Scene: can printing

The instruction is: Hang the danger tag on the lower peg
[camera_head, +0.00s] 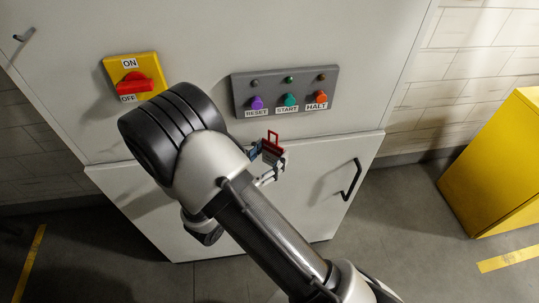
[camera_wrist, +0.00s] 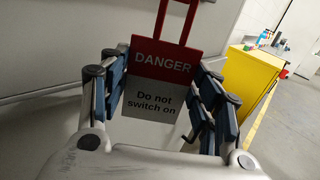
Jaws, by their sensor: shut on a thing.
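The danger tag (camera_wrist: 162,66) is red on top and white below, with "DANGER" and "Do not switch on" readable in the wrist view. A red loop rises from its top edge. My gripper (camera_wrist: 160,92) is shut on the tag, with blue-padded fingers at its left and right sides. In the head view my gripper (camera_head: 268,162) holds the tag (camera_head: 272,147) upright in front of the cabinet, below the button panel. One small peg (camera_head: 24,36) sticks out at the upper left of the cabinet, far from the tag. I cannot tell whether it is the lower peg.
A yellow ON/OFF switch (camera_head: 131,77) with a red knob is on the cabinet (camera_head: 200,30). A grey panel (camera_head: 285,91) carries RESET, START and HALT buttons. A black door handle (camera_head: 351,179) sticks out at lower right. A yellow cabinet (camera_head: 500,165) stands at right.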

